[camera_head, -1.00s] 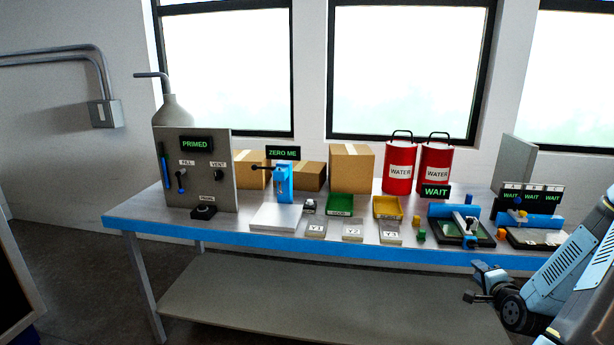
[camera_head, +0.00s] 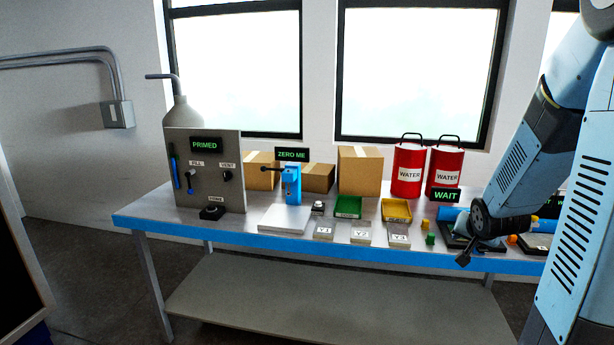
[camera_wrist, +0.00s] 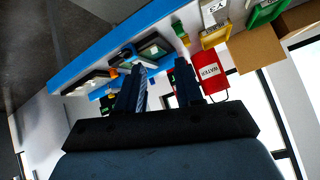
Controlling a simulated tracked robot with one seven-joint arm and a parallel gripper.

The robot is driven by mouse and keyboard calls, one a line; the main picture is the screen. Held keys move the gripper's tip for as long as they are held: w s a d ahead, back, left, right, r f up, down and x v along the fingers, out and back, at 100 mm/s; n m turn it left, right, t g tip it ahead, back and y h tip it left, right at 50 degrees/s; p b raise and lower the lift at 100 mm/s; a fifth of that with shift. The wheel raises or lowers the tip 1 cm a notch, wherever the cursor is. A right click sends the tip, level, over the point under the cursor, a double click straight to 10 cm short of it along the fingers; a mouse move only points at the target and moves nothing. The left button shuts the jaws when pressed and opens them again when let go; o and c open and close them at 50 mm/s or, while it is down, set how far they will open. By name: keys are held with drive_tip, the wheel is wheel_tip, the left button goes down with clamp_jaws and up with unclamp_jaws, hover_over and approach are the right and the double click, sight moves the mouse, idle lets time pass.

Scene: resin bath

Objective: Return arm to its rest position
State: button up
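My blue arm (camera_head: 565,130) stands at the right of the head view, in front of the right end of the bench. My gripper (camera_head: 464,260) hangs low there, in front of the bench's blue front edge. In the wrist view the two dark fingers of my gripper (camera_wrist: 160,68) stand apart with nothing between them, so it is open and empty. The arm hides much of the right-end equipment in the head view.
The bench (camera_head: 165,218) carries a PRIMED panel (camera_head: 205,185), a ZERO ME device (camera_head: 291,185), labelled blocks, a green tray (camera_head: 348,206), a yellow tray (camera_head: 397,209) and red WATER cans (camera_head: 408,172). Cardboard boxes (camera_head: 360,170) stand behind. Floor left of the bench is clear.

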drive_tip(key=s+a+r+n+g+y, duration=0.1)
drive_tip(key=s+a+r+n, duration=0.1)
drive_tip(key=s+a+r, duration=0.3)
drive_tip(key=s+a+r+n+g, duration=0.1)
drive_tip(key=s+a+r, duration=0.4)
drive_tip(key=s, duration=0.5)
drive_tip(key=s+a+r+n+g+y, duration=0.1)
drive_tip(key=s+a+r+n, duration=0.2)
drive_tip(key=s+a+r, duration=0.2)
drive_tip(key=s+a, duration=0.2)
drive_tip(key=s, duration=0.1)
drive_tip(key=shift+s+r+n+y, duration=0.15)
drive_tip(key=shift+r+n+y, duration=0.05)
drive_tip(key=shift+n+y, duration=0.1)
